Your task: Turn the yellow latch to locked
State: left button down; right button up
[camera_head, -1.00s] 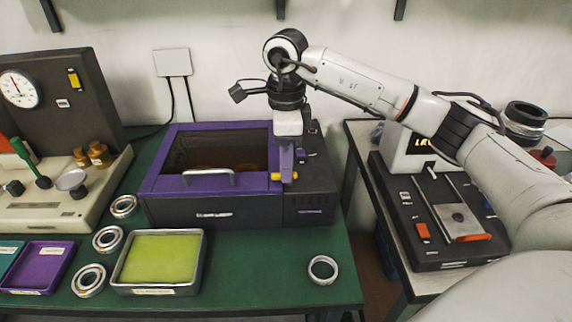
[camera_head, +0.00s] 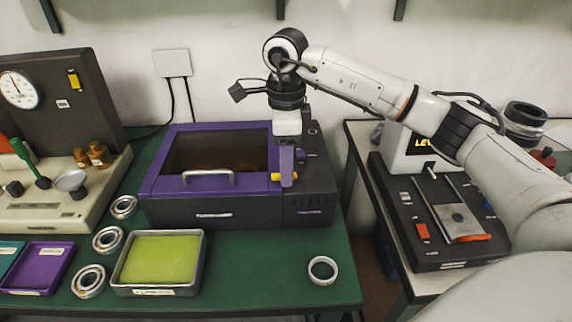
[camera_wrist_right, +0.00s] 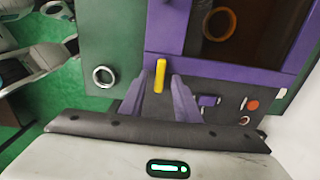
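The yellow latch (camera_head: 277,176) is at the front right corner of the purple lid (camera_head: 160,186) of a dark machine. In the right wrist view the latch (camera_wrist_right: 160,75) is a narrow yellow bar standing lengthwise in the picture. My right gripper (camera_head: 287,180) points down at that corner and hides part of the latch in the head view. In the wrist view its two purple fingers (camera_wrist_right: 159,84) are apart, one on each side of the latch's near end, with gaps visible. Contact cannot be told. My left gripper is not in view.
The lid has a silver handle (camera_head: 208,178) and a dark window, and is down. Several bearing rings and a tray with a yellow-green pad (camera_head: 202,270) lie in front and to the left. One ring (camera_head: 323,270) lies at the front right. A press (camera_head: 425,225) stands on the right table.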

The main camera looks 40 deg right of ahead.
notch_tip(320, 180, up, 10)
jog(key=shift+r, duration=0.15)
dwell(0.7)
